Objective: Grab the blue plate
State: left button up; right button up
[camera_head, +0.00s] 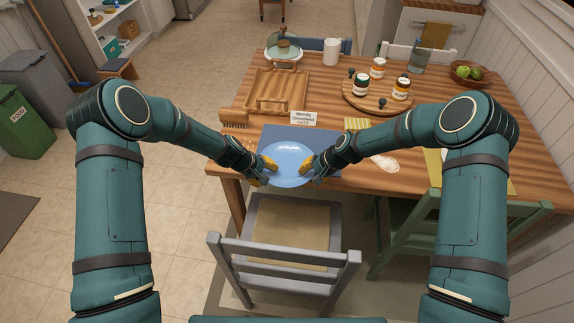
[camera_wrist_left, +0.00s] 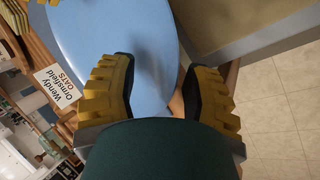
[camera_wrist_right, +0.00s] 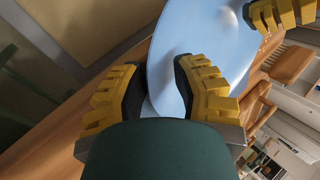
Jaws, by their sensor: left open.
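The light blue plate (camera_head: 287,152) is at the table's front edge, over a darker blue mat (camera_head: 272,133). My left gripper (camera_head: 263,174) is at the plate's left side and my right gripper (camera_head: 307,170) at its right side. In the left wrist view, the fingers (camera_wrist_left: 160,92) are spread, with the plate (camera_wrist_left: 115,25) beyond and partly between them. In the right wrist view, the fingers (camera_wrist_right: 158,88) are also apart, and the plate's rim (camera_wrist_right: 165,50) reaches into the gap. Whether any finger touches the plate is unclear.
A name card (camera_head: 303,119) stands just behind the plate. A wooden tray (camera_head: 278,90), a round board (camera_head: 372,98) with jars, and a brush (camera_head: 233,118) lie farther back. A grey chair (camera_head: 284,255) stands in front, a green chair (camera_head: 440,235) at right.

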pick_arm(q)
jog(key=shift+c, duration=1.3)
pick_arm(e)
jog(key=shift+c, duration=1.2)
pick_arm(q)
grip_shut()
pick_arm(e)
grip_shut()
pick_arm(q)
jog(key=shift+r, duration=0.2)
pick_arm(e)
jog(key=shift+r, duration=0.2)
